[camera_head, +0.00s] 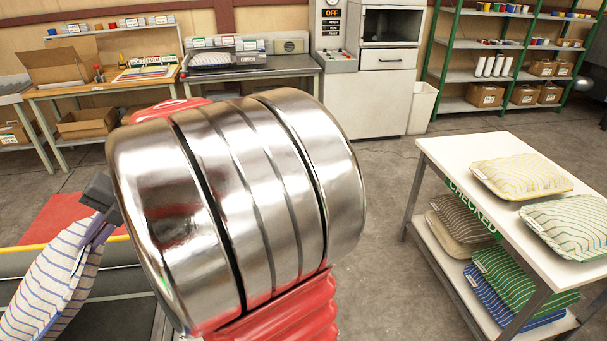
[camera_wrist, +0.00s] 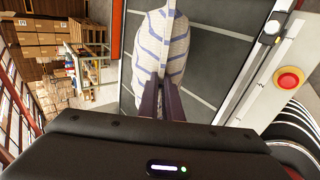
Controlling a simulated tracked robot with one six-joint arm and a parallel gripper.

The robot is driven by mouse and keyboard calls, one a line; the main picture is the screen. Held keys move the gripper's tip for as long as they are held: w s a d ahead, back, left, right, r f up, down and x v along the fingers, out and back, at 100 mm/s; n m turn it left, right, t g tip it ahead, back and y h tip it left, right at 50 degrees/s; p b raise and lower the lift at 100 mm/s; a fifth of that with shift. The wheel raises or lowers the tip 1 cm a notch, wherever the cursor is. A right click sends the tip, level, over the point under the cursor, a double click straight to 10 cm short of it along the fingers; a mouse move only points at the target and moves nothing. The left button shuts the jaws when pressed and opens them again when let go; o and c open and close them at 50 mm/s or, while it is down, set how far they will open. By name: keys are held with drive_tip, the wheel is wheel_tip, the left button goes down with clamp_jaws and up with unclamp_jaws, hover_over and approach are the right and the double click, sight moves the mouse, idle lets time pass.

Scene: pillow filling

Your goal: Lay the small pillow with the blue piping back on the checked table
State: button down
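A small white pillow with blue stripes and blue-violet edging (camera_head: 58,280) hangs from my gripper (camera_head: 100,195) at the left of the head view. The wrist view shows the striped pillow (camera_wrist: 164,45) between the two dark fingers of my gripper (camera_wrist: 161,90), pinched at one end. Much of my gripper is hidden behind my arm in the head view. The checked table (camera_head: 437,150), white with a green CHECKED label, stands at the right. On its top lie a yellow-edged pillow (camera_head: 520,176) and a green-edged pillow (camera_head: 570,225).
The checked table's lower shelf (camera_head: 440,250) holds several pillows. Between those two top pillows and the table's left edge is a bare strip. A grey bench (camera_head: 250,70) and a white machine (camera_head: 375,100) stand behind. A red emergency button (camera_wrist: 289,79) shows in the wrist view.

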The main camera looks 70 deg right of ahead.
drive_tip(key=s+d+r+n+g+h, duration=0.1)
drive_tip(key=s+d+r+n, duration=0.3)
drive_tip(key=r+n, duration=0.3)
drive_tip(key=s+d+r+n+g+h, duration=0.2)
drive_tip(key=s+d+r+n, duration=0.2)
drive_tip(key=r+n, duration=0.4)
drive_tip(key=s+d+r+n+g+h, duration=0.1)
drive_tip(key=s+d+r+n, duration=0.3)
drive_tip(key=n, duration=1.3)
drive_tip(key=shift+s+r+n+g+h, duration=0.35)
drive_tip(key=shift+s+r, duration=0.65)
drive_tip(key=shift+r, duration=1.15)
